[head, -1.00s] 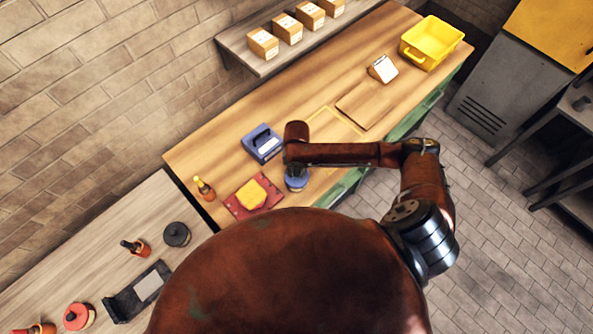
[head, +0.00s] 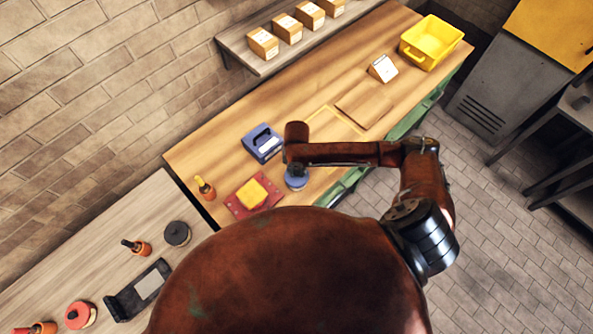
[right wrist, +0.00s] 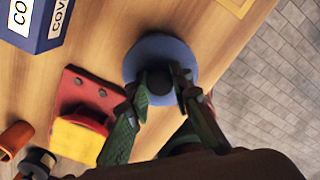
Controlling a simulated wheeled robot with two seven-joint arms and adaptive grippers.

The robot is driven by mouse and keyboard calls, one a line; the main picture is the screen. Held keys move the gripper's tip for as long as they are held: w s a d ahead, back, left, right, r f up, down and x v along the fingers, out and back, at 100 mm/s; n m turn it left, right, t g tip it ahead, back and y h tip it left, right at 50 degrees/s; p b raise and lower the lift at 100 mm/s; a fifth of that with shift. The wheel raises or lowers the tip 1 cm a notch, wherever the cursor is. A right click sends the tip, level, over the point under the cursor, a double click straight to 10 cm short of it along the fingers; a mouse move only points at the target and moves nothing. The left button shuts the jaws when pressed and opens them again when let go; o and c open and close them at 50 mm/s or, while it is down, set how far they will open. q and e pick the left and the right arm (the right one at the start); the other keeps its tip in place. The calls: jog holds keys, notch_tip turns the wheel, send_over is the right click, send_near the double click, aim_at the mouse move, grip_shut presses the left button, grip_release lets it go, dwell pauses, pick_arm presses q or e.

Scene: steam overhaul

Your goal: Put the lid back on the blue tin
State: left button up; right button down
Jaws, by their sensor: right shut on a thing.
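A round blue lid (right wrist: 135,62) with a dark knob (right wrist: 157,80) shows in the right wrist view, above the wooden bench top. My right gripper (right wrist: 159,84) has its two green fingers closed on the knob from both sides. In the head view the blue lid (head: 296,183) shows just below my right wrist, near the bench's front edge, and the fingers there are mostly hidden by my arm. I cannot tell whether the blue tin's body is beneath the lid or whether they touch. My left gripper is not in view.
A blue box (head: 262,143) stands behind and left of the lid. A red board (head: 240,208) with a yellow block (head: 252,194) lies to its left. A yellow tray outline (head: 333,122) and a brown board (head: 363,105) lie to the right.

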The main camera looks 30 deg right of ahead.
jog(key=shift+f+p, duration=0.1)
jog(key=shift+p, duration=0.95)
dwell(1.9)
jog(key=c, duration=1.7)
grip_release()
jog(key=shift+o, duration=0.5)
jog(key=o, duration=0.4)
jog(key=shift+o, duration=0.2)
jog(key=shift+r+p, duration=2.3)
jog(key=shift+p, duration=0.15)
jog(key=shift+r+p, duration=0.35)
jog(key=shift+r, duration=0.8)
